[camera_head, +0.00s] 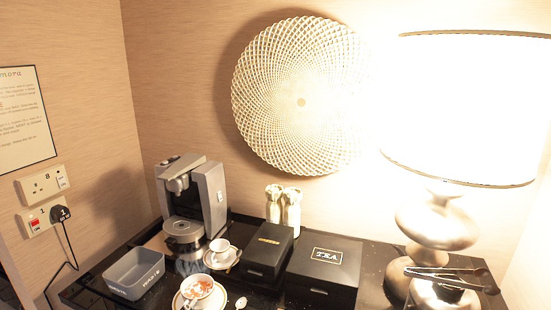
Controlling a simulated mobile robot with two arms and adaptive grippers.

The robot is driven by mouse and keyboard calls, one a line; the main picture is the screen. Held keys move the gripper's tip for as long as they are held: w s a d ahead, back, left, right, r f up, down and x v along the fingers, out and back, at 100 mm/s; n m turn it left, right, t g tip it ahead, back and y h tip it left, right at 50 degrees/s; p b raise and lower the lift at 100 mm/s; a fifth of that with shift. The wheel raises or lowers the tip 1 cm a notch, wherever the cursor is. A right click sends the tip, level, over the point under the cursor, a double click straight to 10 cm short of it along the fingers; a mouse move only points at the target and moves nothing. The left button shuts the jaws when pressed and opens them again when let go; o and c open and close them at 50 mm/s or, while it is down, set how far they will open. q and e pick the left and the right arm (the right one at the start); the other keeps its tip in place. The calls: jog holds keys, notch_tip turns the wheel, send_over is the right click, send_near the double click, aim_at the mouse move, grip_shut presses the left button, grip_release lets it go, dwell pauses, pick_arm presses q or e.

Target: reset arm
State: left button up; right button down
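A dark, bar-like shape (450,276) shows at the lower right, in front of the lamp's silver base. It looks like my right gripper, lying across the picture. Its fingertips are too small and dark to tell whether they are apart, and I see nothing clearly held there. My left gripper is not in view.
The black counter holds a coffee machine (208,195), a grey bin (134,275), two cups on saucers (222,250), a spoon (241,303), a black box (268,252), a TEA box (324,270) and white bottles (283,205). A lamp (437,225) stands right.

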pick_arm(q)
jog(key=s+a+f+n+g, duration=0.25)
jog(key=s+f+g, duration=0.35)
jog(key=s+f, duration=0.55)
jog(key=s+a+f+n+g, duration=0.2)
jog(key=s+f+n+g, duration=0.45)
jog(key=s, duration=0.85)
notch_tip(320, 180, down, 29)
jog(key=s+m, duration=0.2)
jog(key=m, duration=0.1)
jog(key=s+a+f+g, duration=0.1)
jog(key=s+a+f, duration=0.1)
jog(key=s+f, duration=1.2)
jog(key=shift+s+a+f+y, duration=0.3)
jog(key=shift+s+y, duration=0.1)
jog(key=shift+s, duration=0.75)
pick_arm(e)
jog(key=shift+d, duration=0.15)
jog(key=c, duration=2.7)
grip_release()
